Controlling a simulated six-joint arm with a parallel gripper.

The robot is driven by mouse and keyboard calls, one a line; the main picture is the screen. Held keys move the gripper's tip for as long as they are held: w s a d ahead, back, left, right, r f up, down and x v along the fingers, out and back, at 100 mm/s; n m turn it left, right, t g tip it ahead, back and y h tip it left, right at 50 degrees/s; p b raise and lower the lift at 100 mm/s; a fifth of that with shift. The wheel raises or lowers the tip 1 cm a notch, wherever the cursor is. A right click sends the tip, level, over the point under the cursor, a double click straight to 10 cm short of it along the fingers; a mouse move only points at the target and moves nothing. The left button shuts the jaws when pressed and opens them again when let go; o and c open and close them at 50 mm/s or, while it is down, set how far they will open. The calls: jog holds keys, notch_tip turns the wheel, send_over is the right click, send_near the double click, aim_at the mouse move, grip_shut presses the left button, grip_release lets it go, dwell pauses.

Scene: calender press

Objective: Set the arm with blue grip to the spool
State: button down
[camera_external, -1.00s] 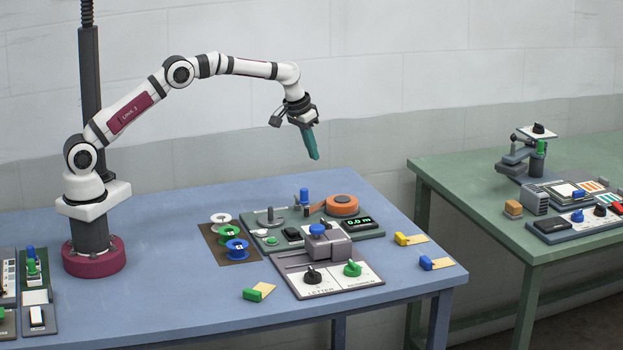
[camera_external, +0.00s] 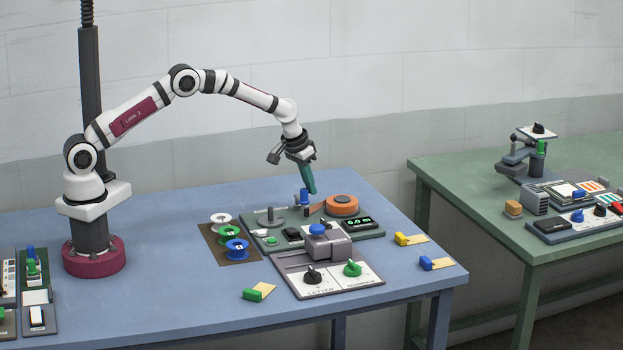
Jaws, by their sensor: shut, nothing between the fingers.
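The arm with the blue grip (camera_external: 304,196) stands on the grey-green machine plate (camera_external: 375,234), left of the orange spool (camera_external: 342,205). The blue grip is upright, and an orange-brown strip or lever lies between it and the spool. Whether the arm touches the spool is too small to tell. My gripper (camera_external: 312,191) has its teal fingers shut and empty, pointing down. Its tips appear just above or behind the right side of the blue grip; contact cannot be told.
In front is a grey press unit (camera_external: 328,245) with a blue knob. A brown mat (camera_external: 212,240) holds spools. Small coloured-handled tools lie around.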

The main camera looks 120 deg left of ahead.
dwell(0.4)
jog(key=m, duration=0.1)
jog(key=d+m, duration=0.1)
jog(key=s+m+t, duration=0.1)
jog(key=m, duration=0.1)
jog(key=shift+d+h, duration=0.25)
jog(key=shift+h, duration=0.15)
jog(key=shift+s+d+m+h, duration=0.3)
jog(key=shift+s+d+m, duration=0.1)
jog(key=shift+m, duration=0.6)
jog(key=shift+s+d, duration=0.15)
jog(key=shift+s, duration=0.45)
jog(key=shift+f, duration=0.1)
jog(key=w, duration=0.2)
jog(key=w+a, duration=0.1)
jog(key=shift+w+a, duration=0.15)
jog(key=shift+w, duration=0.2)
jog(key=v, duration=1)
jog(key=shift+s+a, duration=0.25)
jog(key=shift+a, duration=0.05)
